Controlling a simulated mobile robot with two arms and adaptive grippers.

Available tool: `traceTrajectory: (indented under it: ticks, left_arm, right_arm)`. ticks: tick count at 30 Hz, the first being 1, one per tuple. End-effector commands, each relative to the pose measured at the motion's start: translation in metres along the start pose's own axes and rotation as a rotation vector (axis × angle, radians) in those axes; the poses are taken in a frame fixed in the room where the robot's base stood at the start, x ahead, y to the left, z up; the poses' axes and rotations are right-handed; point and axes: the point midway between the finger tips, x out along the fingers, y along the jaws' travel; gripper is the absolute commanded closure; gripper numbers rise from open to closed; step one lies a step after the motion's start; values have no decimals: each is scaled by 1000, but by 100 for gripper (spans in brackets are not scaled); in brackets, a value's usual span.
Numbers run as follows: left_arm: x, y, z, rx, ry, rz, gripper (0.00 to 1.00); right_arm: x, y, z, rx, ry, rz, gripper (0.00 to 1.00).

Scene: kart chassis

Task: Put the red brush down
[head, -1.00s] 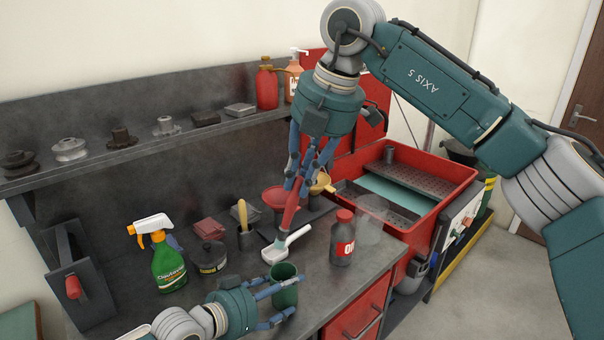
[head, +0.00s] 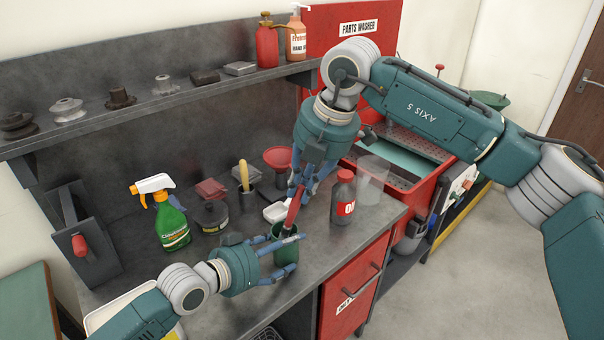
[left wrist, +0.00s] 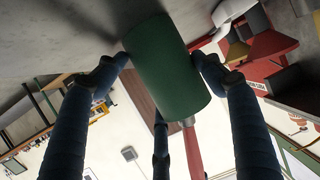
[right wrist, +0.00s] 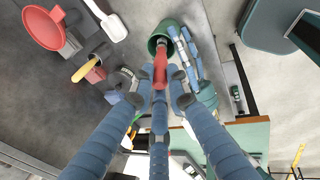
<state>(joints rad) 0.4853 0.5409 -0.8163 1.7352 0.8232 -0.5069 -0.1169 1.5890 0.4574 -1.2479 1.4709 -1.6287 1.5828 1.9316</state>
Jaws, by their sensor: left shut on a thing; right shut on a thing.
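The red brush (head: 293,212) is in my right gripper (head: 302,188), which is shut on its handle. The brush points down, and its lower end is at the mouth of a green cup (head: 286,250). In the right wrist view the red handle (right wrist: 160,68) runs between my fingers to the cup's opening (right wrist: 163,42); the brush tip is hidden. My left gripper (head: 283,262) is shut around the green cup at the bench's front edge. In the left wrist view the cup (left wrist: 166,68) sits between my fingers, with the red handle (left wrist: 192,150) beyond it.
An oil bottle (head: 343,198) and a clear beaker (head: 372,182) stand right of the cup. A red parts washer (head: 400,205) is at right.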

Motion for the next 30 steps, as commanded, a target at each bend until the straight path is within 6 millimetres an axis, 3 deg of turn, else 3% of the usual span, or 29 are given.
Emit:
traceTrajectory:
  ticks: [14, 15, 18, 30]
  left_arm:
    - [0, 1, 6, -3, -11, 2, 59]
    - [1, 1, 6, -3, -11, 2, 59]
    - [1, 1, 6, -4, -11, 2, 59]
    - [1, 1, 6, -4, -12, 2, 59]
  right_arm:
    - [9, -3, 1, 1, 0, 2, 100]
    - [9, -3, 1, 1, 0, 1, 81]
    - [9, -3, 1, 1, 0, 1, 63]
    - [9, -3, 1, 0, 0, 1, 63]
